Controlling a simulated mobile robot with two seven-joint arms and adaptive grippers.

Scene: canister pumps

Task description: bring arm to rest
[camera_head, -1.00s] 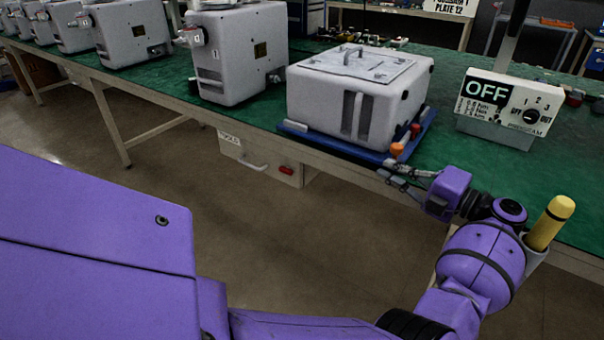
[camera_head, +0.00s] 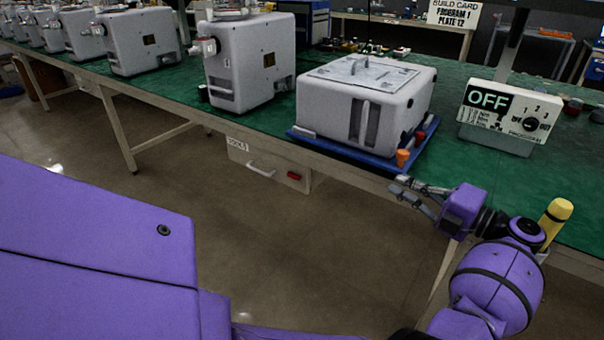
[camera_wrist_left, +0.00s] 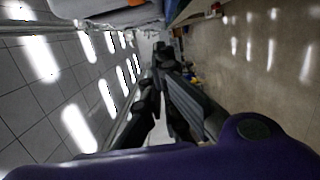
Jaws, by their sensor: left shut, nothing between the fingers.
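My left gripper (camera_head: 404,188) is shut and empty in the head view. It is just off the front edge of the green bench (camera_head: 455,178), below and in front of the blue tray (camera_head: 345,148). Its dark fingers (camera_wrist_left: 160,62) also show in the left wrist view, pointing away from the camera. My left arm's purple links run from the gripper to the lower right. The large grey pump unit (camera_head: 362,100) sits in the blue tray, with an orange knob (camera_head: 402,158) at its front right corner. My right gripper is not in view.
A control box (camera_head: 510,112) reading OFF stands on the bench at right. A yellow-handled tool (camera_head: 553,222) is upright beside my arm. More grey pumps (camera_head: 248,62) line the bench to the left. A drawer (camera_head: 266,165) hangs below. The floor in front is clear.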

